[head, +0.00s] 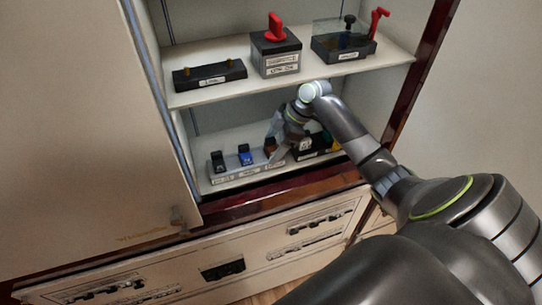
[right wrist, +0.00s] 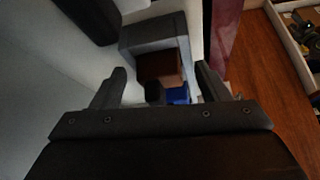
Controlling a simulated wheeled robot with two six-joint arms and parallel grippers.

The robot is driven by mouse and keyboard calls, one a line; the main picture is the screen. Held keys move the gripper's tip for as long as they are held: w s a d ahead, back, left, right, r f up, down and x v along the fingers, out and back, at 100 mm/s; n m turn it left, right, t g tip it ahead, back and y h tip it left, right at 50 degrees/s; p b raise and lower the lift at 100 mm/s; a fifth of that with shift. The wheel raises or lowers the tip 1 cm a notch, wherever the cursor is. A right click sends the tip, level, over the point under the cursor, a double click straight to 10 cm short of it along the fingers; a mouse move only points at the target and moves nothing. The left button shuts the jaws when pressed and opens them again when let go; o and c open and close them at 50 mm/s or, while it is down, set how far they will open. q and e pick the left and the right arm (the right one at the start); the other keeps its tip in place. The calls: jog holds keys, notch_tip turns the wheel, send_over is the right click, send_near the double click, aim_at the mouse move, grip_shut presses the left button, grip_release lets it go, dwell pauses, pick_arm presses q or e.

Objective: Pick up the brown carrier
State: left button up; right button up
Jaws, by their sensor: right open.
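The brown carrier (head: 269,146) stands in a grey holder (head: 238,172) on the lower cabinet shelf, partly hidden by my right gripper. In the right wrist view the brown carrier (right wrist: 160,68) lies ahead, between the lines of the two fingers. My right gripper (head: 276,145) is open; its fingers (right wrist: 162,72) show on either side with no visible contact. A blue carrier (head: 245,155) and a black carrier (head: 218,161) stand to the left in the same holder. My left gripper is not in view.
The upper shelf (head: 225,95) above my right arm bears a black block (head: 209,76), a grey box with a red handle (head: 276,52) and a clear-covered device (head: 342,42). A black box (head: 312,147) stands right of the holder. The cabinet door (head: 80,120) is at left.

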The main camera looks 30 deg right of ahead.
jog(key=shift+c, duration=0.4)
jog(key=c, duration=1)
jog(key=shift+r, duration=0.1)
